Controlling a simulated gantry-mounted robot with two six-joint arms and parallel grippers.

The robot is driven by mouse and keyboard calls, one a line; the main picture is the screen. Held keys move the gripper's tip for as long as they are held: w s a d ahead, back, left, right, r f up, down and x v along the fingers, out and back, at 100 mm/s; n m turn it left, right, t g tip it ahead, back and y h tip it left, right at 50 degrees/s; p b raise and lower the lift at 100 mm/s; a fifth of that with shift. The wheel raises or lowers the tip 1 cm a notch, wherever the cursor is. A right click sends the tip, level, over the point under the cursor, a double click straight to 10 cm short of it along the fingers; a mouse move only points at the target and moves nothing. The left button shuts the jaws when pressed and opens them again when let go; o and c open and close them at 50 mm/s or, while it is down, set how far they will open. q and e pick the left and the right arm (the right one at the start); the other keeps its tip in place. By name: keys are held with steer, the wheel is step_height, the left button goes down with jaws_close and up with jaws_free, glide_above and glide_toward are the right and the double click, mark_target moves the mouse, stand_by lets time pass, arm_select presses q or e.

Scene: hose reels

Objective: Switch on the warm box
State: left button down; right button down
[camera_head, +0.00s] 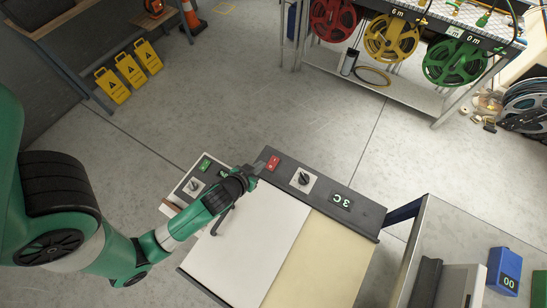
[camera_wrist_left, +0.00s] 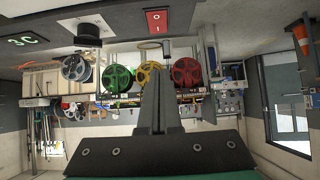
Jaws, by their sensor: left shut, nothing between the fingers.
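A wide box with a white and cream top (camera_head: 330,262) has a dark control panel (camera_head: 316,186). The panel carries a red rocker switch (camera_head: 273,163), a black dial (camera_head: 304,178) on a pale plate and a display (camera_head: 341,201) showing 3 and C. In the left wrist view the red rocker (camera_wrist_left: 158,21) is at the top, marked O and I, with the display (camera_wrist_left: 27,40) at left. My left gripper (camera_head: 257,168) is shut and empty, its tips beside the red rocker; I cannot tell whether they touch. The closed fingers (camera_wrist_left: 155,85) stand below the rocker in the wrist view.
A smaller panel with a green switch (camera_head: 205,165) and a dial (camera_head: 193,186) lies left, partly behind my left arm. A blue device (camera_head: 503,270) stands on the right bench. Hose reels (camera_head: 391,38) hang at the back. Open floor lies between.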

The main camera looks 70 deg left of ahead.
mark_target(272, 163)
arm_select(q)
steer(key=shift+w, duration=0.1)
